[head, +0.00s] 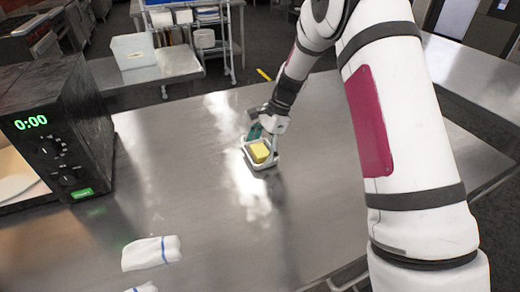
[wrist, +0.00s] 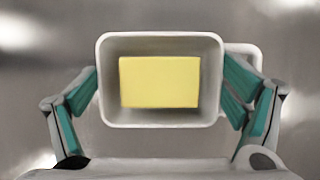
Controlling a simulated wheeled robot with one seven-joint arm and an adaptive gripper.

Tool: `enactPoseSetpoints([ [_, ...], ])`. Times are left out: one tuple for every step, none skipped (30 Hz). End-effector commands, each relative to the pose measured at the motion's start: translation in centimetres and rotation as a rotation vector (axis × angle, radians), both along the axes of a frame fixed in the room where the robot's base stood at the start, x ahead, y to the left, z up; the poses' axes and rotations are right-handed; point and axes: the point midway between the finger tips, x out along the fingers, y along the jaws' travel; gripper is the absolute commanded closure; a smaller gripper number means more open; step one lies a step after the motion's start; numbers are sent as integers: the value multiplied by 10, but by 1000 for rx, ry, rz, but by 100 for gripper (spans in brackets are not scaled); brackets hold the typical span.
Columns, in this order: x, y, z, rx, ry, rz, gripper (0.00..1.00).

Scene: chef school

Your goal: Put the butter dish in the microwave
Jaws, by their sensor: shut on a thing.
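The butter dish (head: 264,167) is a small white open dish with a yellow block of butter (head: 259,152) in it. In the head view it is at the middle of the steel table, at the end of my arm. In the wrist view the dish (wrist: 160,45) is seen from above, between the teal fingers of my gripper (wrist: 164,92). The fingers press on its left and right sides. I cannot tell whether the dish touches the table. The black microwave (head: 50,130) stands at the left, showing 0:00. Its cavity, with a pale round plate (head: 14,187), shows at the left edge.
The steel table (head: 190,215) is clear between the dish and the microwave. White folded cloths (head: 151,253) lie at the front left. A white bin (head: 133,51) stands on a further counter at the back. In the wrist view another white edge (wrist: 243,55) shows right of the dish.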

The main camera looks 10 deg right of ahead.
Motion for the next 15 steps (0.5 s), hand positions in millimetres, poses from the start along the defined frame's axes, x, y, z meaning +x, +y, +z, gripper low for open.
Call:
enactPoseSetpoints([
  [0,0,-2,1,0,0,48],
  [0,0,-3,1,1,-1,7],
  [0,0,-2,1,1,0,0],
  [0,0,-2,1,1,0,0],
  [0,0,-2,0,1,0,0],
  [0,0,-2,0,1,0,0],
  [0,0,-2,0,1,0,0],
  [0,0,-2,0,1,0,0],
  [0,0,-2,0,1,0,0],
  [0,0,-2,0,1,0,0],
  [0,0,-2,0,1,0,0],
  [0,0,-2,0,1,0,0],
  [0,0,-2,0,0,0,0],
  [0,0,-1,0,0,0,0],
  [0,0,1,0,0,0,0],
])
